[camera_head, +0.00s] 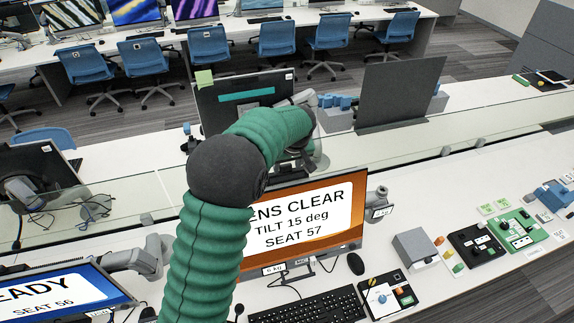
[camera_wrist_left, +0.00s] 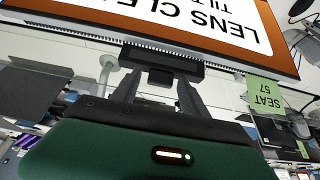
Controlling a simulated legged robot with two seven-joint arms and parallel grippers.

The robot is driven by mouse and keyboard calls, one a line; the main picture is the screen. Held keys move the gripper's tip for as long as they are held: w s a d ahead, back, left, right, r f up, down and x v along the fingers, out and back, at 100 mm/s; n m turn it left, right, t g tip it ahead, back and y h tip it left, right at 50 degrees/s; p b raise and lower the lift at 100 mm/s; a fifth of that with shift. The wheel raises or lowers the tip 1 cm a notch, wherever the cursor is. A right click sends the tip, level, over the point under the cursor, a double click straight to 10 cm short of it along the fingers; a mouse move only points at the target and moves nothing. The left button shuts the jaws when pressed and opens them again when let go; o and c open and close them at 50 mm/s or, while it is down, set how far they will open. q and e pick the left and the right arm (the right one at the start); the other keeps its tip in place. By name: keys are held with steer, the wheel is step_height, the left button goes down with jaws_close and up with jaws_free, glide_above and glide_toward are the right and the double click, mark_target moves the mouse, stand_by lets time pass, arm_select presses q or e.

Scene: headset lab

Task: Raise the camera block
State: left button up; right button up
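In the wrist view my left gripper (camera_wrist_left: 158,82) reaches the edge of the orange-screened monitor with two dark fingers spread apart. A small dark block (camera_wrist_left: 160,77), which looks like the camera block, sits between the fingertips under a dark bar at the monitor's edge. Whether the fingers press on it cannot be told. In the head view the monitor (camera_head: 330,215) reads "TILT 15 deg" and "SEAT 57". My green left arm crosses in front of its left part and bends over its top edge, mostly hiding the gripper and block. My right gripper is not in view.
A keyboard (camera_head: 308,306), mouse (camera_head: 356,264) and grey box (camera_head: 416,248) lie on the desk before and right of the monitor. Another monitor (camera_head: 62,292) stands at the lower left. A dark panel (camera_head: 400,92) and another monitor (camera_head: 215,105) stand behind.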

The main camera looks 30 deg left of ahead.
arm_select(q)
steer(key=shift+o, duration=0.2)
steer(key=shift+d+r, duration=0.1)
steer(key=shift+r, duration=0.15)
steer(key=b+v, duration=0.3)
steer(key=v, duration=0.3)
step_height(320, 180, up, 9)
steer(key=b, duration=0.2)
glide_above(290, 184)
steer(key=s+d, duration=0.3)
steer(key=d, duration=0.1)
steer(key=shift+w+a+r, duration=0.15)
steer(key=shift+a+r, duration=0.05)
steer(key=shift+a, duration=0.05)
steer(key=shift+a, duration=0.15)
